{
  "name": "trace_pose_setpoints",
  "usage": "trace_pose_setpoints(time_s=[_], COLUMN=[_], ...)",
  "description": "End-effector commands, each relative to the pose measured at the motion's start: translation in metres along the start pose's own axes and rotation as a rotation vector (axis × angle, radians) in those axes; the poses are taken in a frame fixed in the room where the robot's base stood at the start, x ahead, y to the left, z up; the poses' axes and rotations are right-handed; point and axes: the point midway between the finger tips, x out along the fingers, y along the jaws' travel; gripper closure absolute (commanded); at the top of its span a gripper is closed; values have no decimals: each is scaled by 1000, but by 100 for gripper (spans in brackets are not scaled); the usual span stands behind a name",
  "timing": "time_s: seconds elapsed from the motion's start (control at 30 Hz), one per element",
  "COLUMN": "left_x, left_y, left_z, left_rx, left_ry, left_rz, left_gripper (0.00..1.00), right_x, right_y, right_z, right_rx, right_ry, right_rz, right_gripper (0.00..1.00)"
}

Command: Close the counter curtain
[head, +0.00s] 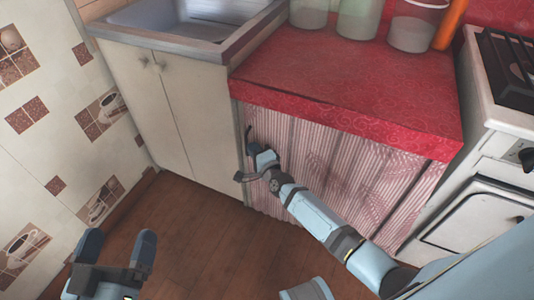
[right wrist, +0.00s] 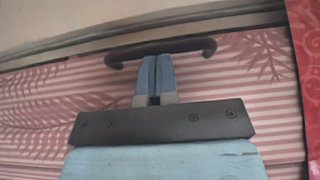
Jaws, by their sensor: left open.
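The counter curtain (head: 320,165), pink and white striped with a leaf pattern, hangs under the red counter. It spans from beside the sink cabinet at left to near the stove at right. A dark bar handle (right wrist: 190,46) is at its left edge; the handle also shows in the head view (head: 248,136). My right gripper (right wrist: 153,62) has its fingers together, with the tips at the handle's middle; they lie side by side along the bar, not clamped across it. It partly hides the handle in the head view (head: 257,150). My left gripper (head: 117,240) is open and empty above the floor.
The sink cabinet (head: 190,115) adjoins the curtain's left edge. The stove (head: 480,180) stands at right. Several containers, including a clear jar (head: 412,33), stand on the red counter (head: 345,85). The wooden floor (head: 200,235) in front is clear.

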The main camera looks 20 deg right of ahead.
Motion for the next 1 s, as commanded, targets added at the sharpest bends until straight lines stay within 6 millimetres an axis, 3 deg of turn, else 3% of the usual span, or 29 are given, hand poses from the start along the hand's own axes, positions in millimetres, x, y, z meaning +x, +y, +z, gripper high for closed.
trace_pose_setpoints(time_s=[0.3,1.0], left_x=[0,1], left_y=[0,-2], left_z=[6,2], left_rx=[-4,6], left_ry=[-20,-12], left_rz=[2,5], left_gripper=[0,0], right_x=[27,30], right_y=[0,-3], right_z=[18,19], right_rx=[-1,0], right_ry=[0,-1], right_rz=[0,-4], right_gripper=[100,100])
